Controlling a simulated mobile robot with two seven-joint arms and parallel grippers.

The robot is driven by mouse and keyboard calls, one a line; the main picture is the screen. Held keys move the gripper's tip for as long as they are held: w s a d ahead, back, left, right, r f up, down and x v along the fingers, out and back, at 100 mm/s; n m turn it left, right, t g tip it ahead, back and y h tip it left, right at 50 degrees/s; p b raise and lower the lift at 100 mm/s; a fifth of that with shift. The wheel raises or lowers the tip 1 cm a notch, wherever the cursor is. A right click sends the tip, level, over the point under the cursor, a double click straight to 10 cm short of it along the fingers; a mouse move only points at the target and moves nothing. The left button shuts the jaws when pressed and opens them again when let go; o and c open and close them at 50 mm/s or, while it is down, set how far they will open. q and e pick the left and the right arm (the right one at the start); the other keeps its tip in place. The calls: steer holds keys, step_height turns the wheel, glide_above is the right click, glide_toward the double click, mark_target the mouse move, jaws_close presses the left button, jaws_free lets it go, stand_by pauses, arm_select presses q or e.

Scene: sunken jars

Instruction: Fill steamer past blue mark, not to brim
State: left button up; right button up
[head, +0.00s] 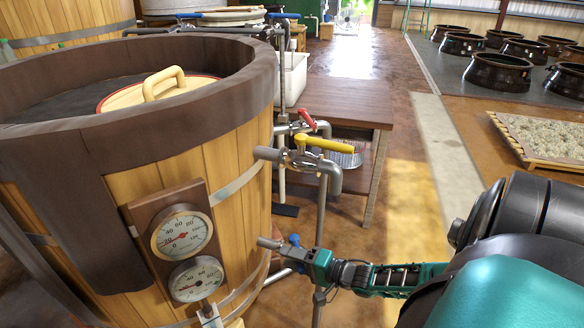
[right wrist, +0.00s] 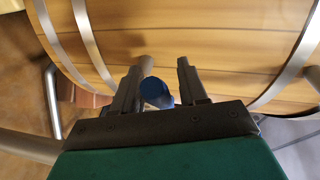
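The wooden steamer (head: 235,165) fills the left of the head view, with a dark rim and a round lid (head: 160,88) sitting inside. Two dial gauges (head: 182,236) are on its side. I cannot make out a blue mark or the water level. A pipe with a blue knob (head: 294,240) comes from its lower side. My right gripper (head: 308,257) is at this knob. In the right wrist view the blue knob (right wrist: 156,92) is between the two spread fingers (right wrist: 160,88), with a gap on the right; contact on the left is unclear. My left gripper is not in view.
A valve with a yellow lever (head: 325,145) and one with a red lever (head: 308,118) stand beside the steamer. A wooden table (head: 345,100) is behind them. Dark jars (head: 498,72) and a slatted tray (head: 545,160) are at right. The floor between is clear.

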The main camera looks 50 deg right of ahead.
steer(key=shift+o, duration=0.2)
arm_select(q)
steer(key=p, duration=0.1)
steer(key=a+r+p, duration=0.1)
steer(key=p, duration=0.1)
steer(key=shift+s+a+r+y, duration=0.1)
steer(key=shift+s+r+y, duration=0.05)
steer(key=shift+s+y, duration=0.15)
arm_select(e)
steer(key=v, duration=1.3)
